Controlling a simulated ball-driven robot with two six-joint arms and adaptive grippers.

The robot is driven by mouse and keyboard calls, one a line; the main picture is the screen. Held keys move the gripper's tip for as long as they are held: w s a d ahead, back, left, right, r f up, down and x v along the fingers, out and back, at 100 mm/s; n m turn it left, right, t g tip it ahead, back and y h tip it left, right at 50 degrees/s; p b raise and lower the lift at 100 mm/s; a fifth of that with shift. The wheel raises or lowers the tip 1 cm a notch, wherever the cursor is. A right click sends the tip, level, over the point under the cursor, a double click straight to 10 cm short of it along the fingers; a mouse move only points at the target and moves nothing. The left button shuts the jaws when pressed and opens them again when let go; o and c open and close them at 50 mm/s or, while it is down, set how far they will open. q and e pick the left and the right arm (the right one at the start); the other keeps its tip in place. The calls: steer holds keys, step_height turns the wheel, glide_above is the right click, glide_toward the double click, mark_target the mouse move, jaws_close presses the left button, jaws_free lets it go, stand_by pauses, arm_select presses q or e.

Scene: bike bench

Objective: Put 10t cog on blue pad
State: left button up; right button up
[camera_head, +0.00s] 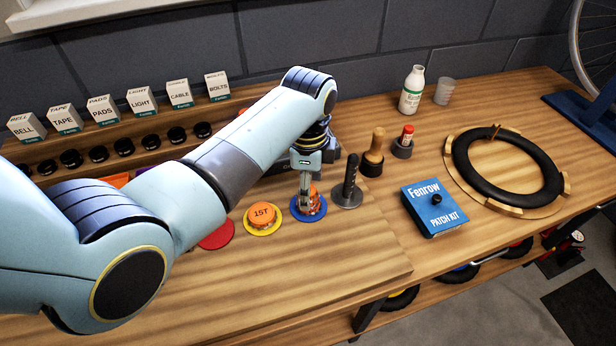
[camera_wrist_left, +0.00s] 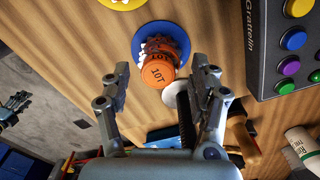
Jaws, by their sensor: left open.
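The orange 10T cog (camera_wrist_left: 157,72) sits on the blue pad (camera_wrist_left: 176,30), its labelled face readable in the left wrist view. In the head view the cog (camera_head: 316,202) is partly hidden behind my left gripper (camera_head: 306,206), and the blue pad's rim (camera_head: 308,218) shows around it. My left gripper points down over the pad. Its two fingers are apart, one on each side of the cog in the left wrist view; whether they touch it I cannot tell. What looks like my right gripper (camera_wrist_left: 18,104) is at the far left of that view, away from the pad.
A yellow pad (camera_head: 275,228) with an orange cog, labelled 15T, and a red pad (camera_head: 217,236) lie to the left. A black-handled tool (camera_head: 349,190) stands close right of the blue pad. A blue patch kit (camera_head: 434,208) and a tyre ring (camera_head: 508,165) are farther right.

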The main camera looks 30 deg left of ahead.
arm_select(q)
step_height(320, 180, up, 12)
steer(key=b, duration=0.1)
steer(key=shift+r, duration=0.1)
stand_by(0.6)
